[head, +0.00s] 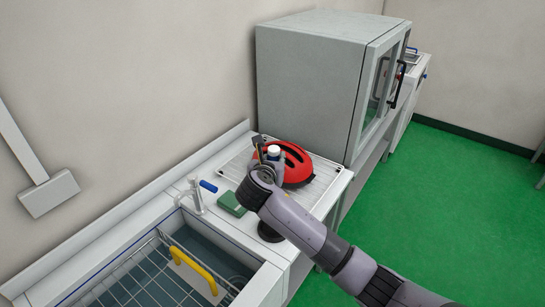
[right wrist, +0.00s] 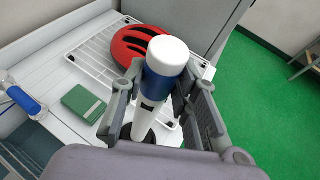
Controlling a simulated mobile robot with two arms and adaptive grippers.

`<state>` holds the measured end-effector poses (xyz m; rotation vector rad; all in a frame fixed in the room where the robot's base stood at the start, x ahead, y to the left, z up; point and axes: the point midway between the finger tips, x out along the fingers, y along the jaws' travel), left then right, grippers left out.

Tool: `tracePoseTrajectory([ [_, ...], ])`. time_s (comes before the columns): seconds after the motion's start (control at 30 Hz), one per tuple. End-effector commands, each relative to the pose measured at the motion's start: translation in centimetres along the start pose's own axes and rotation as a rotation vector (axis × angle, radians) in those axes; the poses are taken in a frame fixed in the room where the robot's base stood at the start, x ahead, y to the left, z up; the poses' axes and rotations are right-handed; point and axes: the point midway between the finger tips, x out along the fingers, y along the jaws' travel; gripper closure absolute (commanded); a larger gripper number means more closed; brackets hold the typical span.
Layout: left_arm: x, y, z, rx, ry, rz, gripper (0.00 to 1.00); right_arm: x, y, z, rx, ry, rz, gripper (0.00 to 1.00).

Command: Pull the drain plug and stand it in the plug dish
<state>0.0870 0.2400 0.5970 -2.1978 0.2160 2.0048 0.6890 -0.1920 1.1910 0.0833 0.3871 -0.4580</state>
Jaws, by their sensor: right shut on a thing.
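The drain plug, a white rod with a blue band and a white cap (head: 273,150), is upright in my right gripper (head: 265,160). In the right wrist view, the plug (right wrist: 167,55) stands between the fingers of the right gripper (right wrist: 160,108), which is shut on it. A dark round piece (head: 270,233) shows below my arm at the counter's front edge. I cannot tell whether it is the plug's foot or the plug dish, nor whether the plug touches the counter. My left gripper is not in view.
A red helmet-like object (head: 296,165) lies on a white wire rack (head: 325,178). A green block (head: 229,203) and a blue-handled tap (head: 196,196) are left of my arm. The sink (head: 200,232) holds a wire basket with a yellow handle (head: 193,270). A grey cabinet (head: 310,75) stands behind.

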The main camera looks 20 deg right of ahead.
Motion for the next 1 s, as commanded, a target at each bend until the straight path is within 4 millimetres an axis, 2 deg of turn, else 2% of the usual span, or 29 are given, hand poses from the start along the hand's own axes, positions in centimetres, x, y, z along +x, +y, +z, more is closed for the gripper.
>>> tracePoseTrajectory([
  [0.13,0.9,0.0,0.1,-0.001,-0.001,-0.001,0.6,0.7,0.0,-1.6,0.0,-0.001,0.001,1.0],
  [0.2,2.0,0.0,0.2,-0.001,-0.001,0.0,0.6,1.0,0.0,-2.5,0.001,-0.002,0.001,1.0],
  [0.43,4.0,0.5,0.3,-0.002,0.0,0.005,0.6,1.6,0.1,-3.8,0.002,-0.003,0.002,1.0],
  [1.0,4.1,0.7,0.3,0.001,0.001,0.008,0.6,1.6,0.1,-3.9,0.001,-0.003,0.002,1.0],
])
